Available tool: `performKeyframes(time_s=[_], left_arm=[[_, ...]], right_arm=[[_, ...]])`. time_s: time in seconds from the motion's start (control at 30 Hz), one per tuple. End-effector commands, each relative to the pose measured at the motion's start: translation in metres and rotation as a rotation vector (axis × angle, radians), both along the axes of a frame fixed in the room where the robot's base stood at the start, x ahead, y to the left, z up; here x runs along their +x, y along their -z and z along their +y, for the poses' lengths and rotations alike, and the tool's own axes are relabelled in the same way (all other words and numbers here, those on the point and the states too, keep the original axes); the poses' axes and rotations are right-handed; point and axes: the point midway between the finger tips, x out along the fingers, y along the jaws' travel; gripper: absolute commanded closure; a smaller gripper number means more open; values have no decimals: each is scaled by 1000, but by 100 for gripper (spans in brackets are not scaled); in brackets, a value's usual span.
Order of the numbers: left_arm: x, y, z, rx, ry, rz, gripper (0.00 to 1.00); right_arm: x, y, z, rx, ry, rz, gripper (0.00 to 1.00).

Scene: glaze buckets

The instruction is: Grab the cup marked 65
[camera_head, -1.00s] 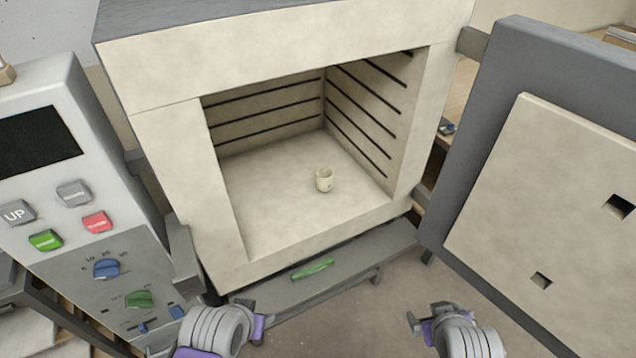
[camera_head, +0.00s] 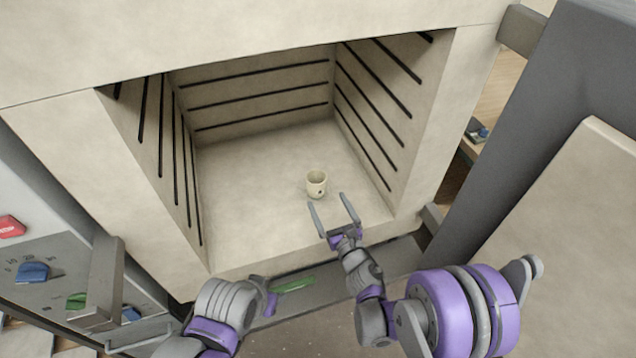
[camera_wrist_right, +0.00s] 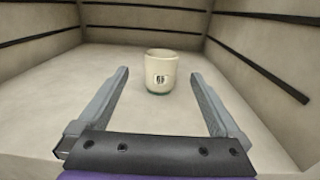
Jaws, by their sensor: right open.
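A small cream cup (camera_head: 316,184) stands upright on the kiln floor. In the right wrist view the cup (camera_wrist_right: 160,72) has a dark square mark, too small to read surely, and a green band at its base. My right gripper (camera_head: 333,214) is open and empty at the kiln mouth, its fingers pointing at the cup. In the right wrist view its fingertips (camera_wrist_right: 160,75) lie to either side of the cup's line, with the cup ahead of them and not touched. My left gripper (camera_head: 268,300) is low in front of the kiln; its fingers are not clear.
The kiln chamber (camera_head: 245,190) is otherwise empty, with dark grooves along its walls. The open door (camera_head: 590,200) stands at the right. A control panel (camera_head: 40,275) is at the left. A green item (camera_head: 293,285) lies on the ledge below the opening.

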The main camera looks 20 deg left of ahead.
Motion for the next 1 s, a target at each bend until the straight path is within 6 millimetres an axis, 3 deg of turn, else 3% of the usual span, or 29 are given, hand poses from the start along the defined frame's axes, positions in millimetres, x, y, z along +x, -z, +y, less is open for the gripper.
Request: performKeyframes(time_s=[0.2, 0.53, 0.7, 1.0], left_arm=[[1, -5, 0, 0, 0, -2, 50], [1, -9, 0, 0, 0, -3, 50], [2, -14, 0, 0, 0, -5, 50], [2, -15, 0, 0, 0, -5, 50]], right_arm=[[25, 1, 22, -15, -11, -16, 0], [53, 1, 39, -14, -8, -14, 0], [76, 1, 51, -13, -8, -13, 0], [89, 2, 61, -13, -8, -12, 0]])
